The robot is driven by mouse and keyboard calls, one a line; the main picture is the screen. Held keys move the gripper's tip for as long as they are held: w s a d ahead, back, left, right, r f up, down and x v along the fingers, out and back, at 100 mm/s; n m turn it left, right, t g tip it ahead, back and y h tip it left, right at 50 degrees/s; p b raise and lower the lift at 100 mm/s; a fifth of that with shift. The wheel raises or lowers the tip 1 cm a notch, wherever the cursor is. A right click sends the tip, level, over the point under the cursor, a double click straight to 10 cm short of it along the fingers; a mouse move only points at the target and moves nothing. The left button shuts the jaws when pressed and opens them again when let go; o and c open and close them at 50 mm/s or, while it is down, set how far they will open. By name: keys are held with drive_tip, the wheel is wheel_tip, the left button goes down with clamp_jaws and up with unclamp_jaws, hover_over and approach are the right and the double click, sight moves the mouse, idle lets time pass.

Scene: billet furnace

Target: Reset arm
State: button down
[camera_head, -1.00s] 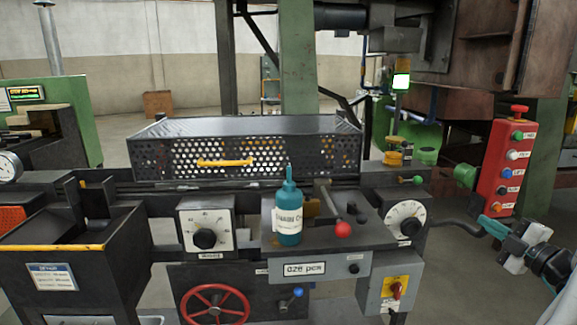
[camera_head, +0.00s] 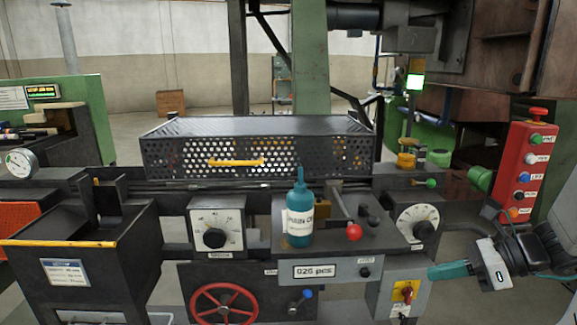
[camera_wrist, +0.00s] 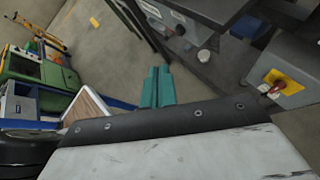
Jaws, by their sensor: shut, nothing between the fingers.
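My gripper (camera_head: 447,270) is at the lower right in the head view, with its teal fingers pointing left. It is beside the right end of the furnace machine, near the grey switch box (camera_head: 401,294). In the wrist view my gripper (camera_wrist: 158,72) shows as two teal fingers side by side, shut and empty. They point over the floor and touch nothing that I can see. The grey switch box with its yellow plate and red switch also shows at the right of the wrist view (camera_wrist: 290,95).
A teal bottle (camera_head: 300,215) stands upright on the machine's ledge. A red button panel (camera_head: 527,170) stands above my gripper. A perforated guard (camera_head: 260,150) with a yellow handle is at the back. A dial (camera_head: 417,224) and red handwheel (camera_head: 224,305) are on the front. Open floor (camera_wrist: 110,55) shows below.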

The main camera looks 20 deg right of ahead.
drive_tip(key=s+a+r+n+g+h, duration=0.3)
drive_tip(key=a+n, duration=0.4)
drive_tip(key=n, duration=0.7)
drive_tip(key=s+a+r+n+g+h, duration=0.2)
drive_tip(key=s+a+r+n+h, duration=0.2)
drive_tip(key=n, duration=1)
drive_tip(key=s+a+h, duration=0.2)
drive_tip(key=a, duration=0.1)
drive_tip(key=shift+s+a+g+h, duration=0.2)
drive_tip(key=shift+g+h, duration=0.1)
drive_tip(key=shift+g, duration=0.1)
